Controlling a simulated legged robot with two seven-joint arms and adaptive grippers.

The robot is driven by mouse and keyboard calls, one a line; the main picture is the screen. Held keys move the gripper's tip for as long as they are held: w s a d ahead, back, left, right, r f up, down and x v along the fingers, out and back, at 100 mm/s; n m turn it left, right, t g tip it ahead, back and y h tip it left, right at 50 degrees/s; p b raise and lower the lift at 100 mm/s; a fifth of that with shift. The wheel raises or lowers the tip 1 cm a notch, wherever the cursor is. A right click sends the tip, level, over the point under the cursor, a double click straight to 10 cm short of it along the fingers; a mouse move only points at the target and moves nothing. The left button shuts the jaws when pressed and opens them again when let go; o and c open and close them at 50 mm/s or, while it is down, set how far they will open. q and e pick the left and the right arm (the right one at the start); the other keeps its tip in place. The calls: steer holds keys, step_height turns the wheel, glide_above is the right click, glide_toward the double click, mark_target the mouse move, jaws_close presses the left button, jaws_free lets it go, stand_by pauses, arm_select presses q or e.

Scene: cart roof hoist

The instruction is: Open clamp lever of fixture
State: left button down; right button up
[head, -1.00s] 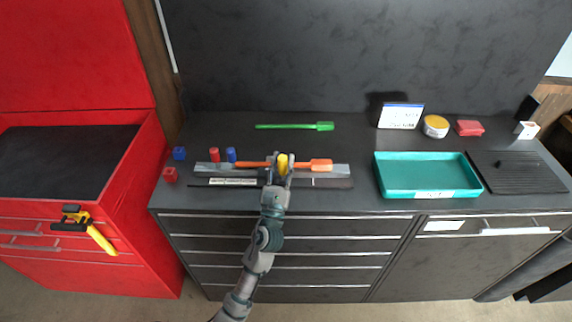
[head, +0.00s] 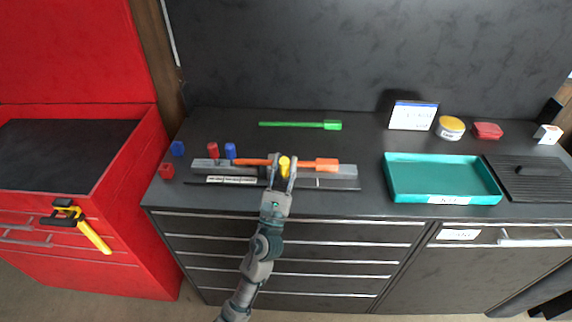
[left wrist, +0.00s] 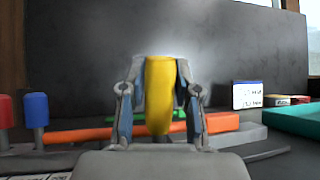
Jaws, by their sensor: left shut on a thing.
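The fixture (head: 345,171) is a long grey rail on the dark counter. An orange tool (head: 326,164) lies along it. The clamp lever appears to be the yellow upright piece (head: 284,164) near the rail's middle. It stands tall in the left wrist view (left wrist: 160,92). My left gripper (head: 283,168) is at the lever from the front, with one finger on each side, shut on it. In the left wrist view the fingers (left wrist: 160,100) flank the lever, which hides part of the orange tool. My right gripper is not in view.
Red (head: 213,150) and blue (head: 230,151) pegs stand at the rail's left end. A green tool (head: 300,125) lies behind. A teal tray (head: 442,200) stands to the right. A yellow-handled clamp (head: 92,236) hangs on the red cabinet at left.

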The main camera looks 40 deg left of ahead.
arm_select(q)
steer(key=shift+f, duration=0.25)
steer(key=c, duration=0.8)
jaws_free()
steer(key=shift+r, duration=0.15)
steer(key=shift+r, duration=0.6)
step_height(320, 180, up, 9)
steer(key=shift+f, duration=0.2)
steer(key=shift+f, duration=0.1)
